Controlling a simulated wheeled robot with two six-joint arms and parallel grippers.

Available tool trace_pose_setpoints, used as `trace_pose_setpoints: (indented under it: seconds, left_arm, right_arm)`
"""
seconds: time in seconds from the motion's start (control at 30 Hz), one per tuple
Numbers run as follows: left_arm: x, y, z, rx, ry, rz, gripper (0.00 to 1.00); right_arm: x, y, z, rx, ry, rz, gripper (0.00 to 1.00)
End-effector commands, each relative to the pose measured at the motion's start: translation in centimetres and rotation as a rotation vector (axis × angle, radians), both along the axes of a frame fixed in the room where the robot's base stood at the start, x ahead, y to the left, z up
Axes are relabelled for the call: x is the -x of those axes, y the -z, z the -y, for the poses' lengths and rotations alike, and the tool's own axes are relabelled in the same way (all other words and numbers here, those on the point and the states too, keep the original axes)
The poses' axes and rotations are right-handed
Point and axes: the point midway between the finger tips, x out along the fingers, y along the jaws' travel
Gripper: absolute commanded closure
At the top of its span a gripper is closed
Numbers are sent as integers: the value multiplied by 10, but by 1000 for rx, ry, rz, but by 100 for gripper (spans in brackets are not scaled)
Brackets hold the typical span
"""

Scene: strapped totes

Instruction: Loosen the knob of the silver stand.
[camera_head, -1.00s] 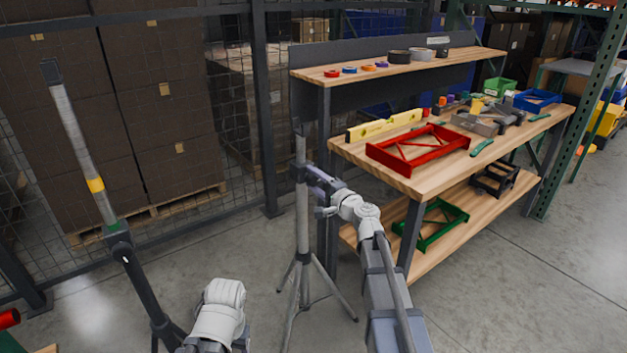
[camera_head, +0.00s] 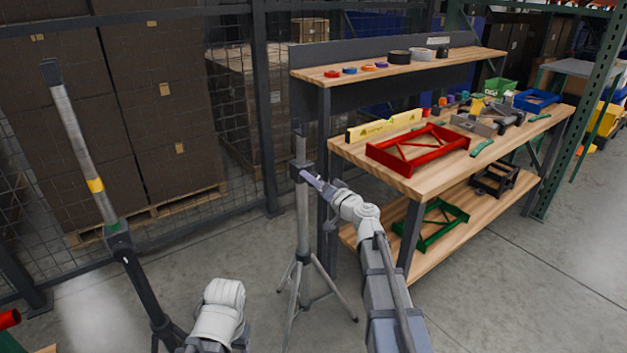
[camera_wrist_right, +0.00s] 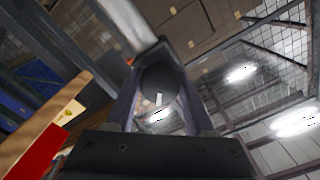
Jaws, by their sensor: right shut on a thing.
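The silver stand (camera_head: 303,225) is upright on splayed tripod legs, in front of the workbench's left end. A dark collar (camera_head: 300,172) sits high on its tube. My right gripper (camera_head: 313,181) reaches this collar from the right. In the right wrist view, the dark round knob (camera_wrist_right: 160,82) with a small white mark lies between the two fingers of my right gripper (camera_wrist_right: 160,95), which is shut on it. In the head view the knob is hidden by the gripper. Only my left arm shows at the bottom; its gripper is out of view.
A second stand (camera_head: 140,275), dark below with a silver tube and yellow band, leans at the left. The workbench (camera_head: 420,185) holds a red frame (camera_head: 418,148) and a yellow level (camera_head: 384,126). A mesh fence (camera_head: 232,100) runs behind. Open floor (camera_head: 255,270) lies between the stands.

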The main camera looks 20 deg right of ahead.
Motion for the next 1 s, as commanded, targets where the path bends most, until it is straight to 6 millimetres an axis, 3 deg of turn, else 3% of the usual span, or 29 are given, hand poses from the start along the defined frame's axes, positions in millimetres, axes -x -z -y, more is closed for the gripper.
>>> trace_pose_setpoints:
  seconds: [0.5, 1.0]
  left_arm:
    - [0, 0, 0, 0, 0, 0, 36]
    - [0, 0, 0, 0, 0, 0, 36]
  right_arm:
    - [1, 1, -1, 302, -3, 108, 100]
    - [2, 1, -1, 362, -2, 129, 100]
